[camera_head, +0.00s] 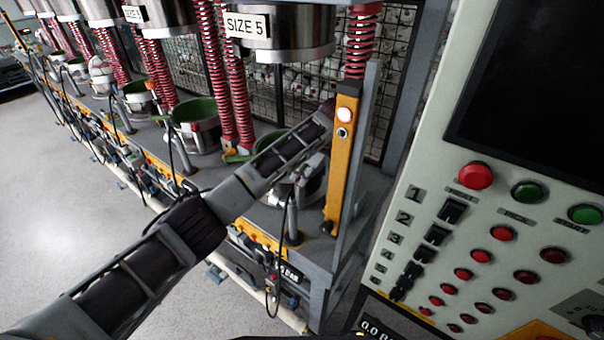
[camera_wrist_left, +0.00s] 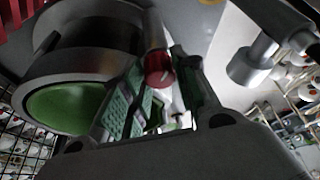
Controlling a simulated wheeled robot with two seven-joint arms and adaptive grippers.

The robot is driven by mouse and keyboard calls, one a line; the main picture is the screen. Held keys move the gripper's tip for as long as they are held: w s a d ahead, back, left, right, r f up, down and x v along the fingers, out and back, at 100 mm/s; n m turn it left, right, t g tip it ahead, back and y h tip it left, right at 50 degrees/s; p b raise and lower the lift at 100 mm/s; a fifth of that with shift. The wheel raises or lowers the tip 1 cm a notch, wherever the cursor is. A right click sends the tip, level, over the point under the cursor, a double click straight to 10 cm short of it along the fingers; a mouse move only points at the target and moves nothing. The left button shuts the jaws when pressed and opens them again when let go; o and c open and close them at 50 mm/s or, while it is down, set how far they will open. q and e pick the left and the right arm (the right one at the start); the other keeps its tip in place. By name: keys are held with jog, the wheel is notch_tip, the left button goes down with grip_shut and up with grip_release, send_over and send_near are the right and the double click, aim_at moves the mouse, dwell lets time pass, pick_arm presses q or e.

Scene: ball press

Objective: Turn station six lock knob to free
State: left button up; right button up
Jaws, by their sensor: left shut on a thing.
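In the wrist view, my left gripper (camera_wrist_left: 160,92) has its two green-padded fingers on either side of a small red knob (camera_wrist_left: 158,68) with a grey shaft. It is shut on this knob; the exact contact is partly hidden. In the head view, my left arm reaches across to the near end of the press row. Its hand goes behind a yellow upright panel (camera_head: 341,160), so the fingers and knob are hidden there. I cannot read a lock or free mark. My right gripper is not in view.
A metal cylinder with a green inner face (camera_wrist_left: 66,106) is close to the left finger. A grey console (camera_head: 455,240) with red and green buttons stands at right. Presses with red springs (camera_head: 237,95) line the back. The floor (camera_head: 50,220) at left is clear.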

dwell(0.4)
pick_arm(q)
jog(key=o, duration=1)
jog(key=shift+r, duration=0.15)
jog(key=v, duration=1.1)
jog(key=shift+r, duration=0.35)
jog(key=shift+d, duration=0.1)
